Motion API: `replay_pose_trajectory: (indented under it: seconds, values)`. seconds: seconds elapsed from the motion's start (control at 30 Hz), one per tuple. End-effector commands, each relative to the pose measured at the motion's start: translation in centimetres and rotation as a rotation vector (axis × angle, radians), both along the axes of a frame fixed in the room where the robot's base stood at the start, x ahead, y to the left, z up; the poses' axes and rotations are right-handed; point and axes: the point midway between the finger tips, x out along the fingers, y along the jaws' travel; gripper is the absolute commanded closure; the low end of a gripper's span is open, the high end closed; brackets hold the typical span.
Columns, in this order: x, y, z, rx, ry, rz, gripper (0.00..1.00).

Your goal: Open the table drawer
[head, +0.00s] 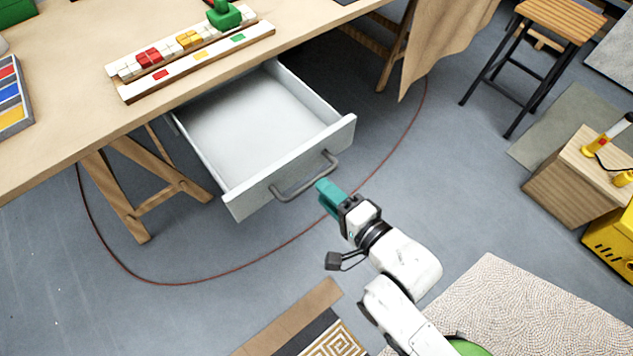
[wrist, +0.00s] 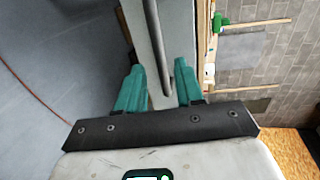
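The table drawer (head: 262,115) is pulled well out from under the wooden table (head: 70,125). It is pale grey and looks empty inside. Its front panel (head: 240,203) carries a grey bar handle (head: 305,180). My gripper (head: 325,187) has teal fingers and is close to the right end of the handle. In the wrist view my gripper (wrist: 159,85) has its fingers apart. The handle (wrist: 153,40) runs into the gap between them there, with space visible on both sides. I cannot tell whether the bar lies at fingertip depth.
A wooden rack with coloured tiles (head: 195,62) and a green stamp-like piece (head: 223,14) are on the tabletop. Trestle legs (head: 125,200) stand left of the drawer. A thin red cable (head: 230,272) curves over the floor. A stool (head: 550,22) and wooden box (head: 570,175) are at right.

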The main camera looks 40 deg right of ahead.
Motion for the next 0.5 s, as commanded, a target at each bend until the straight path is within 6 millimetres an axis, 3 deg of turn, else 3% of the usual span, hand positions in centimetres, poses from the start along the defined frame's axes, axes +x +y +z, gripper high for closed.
replay_pose_trajectory:
  seconds: [0.2,0.5]
  values:
    - [-3.5,0.0,0.6,0.000,0.002,0.000,0.64]
    - [-5.2,0.0,1.1,0.000,-0.001,0.000,0.64]
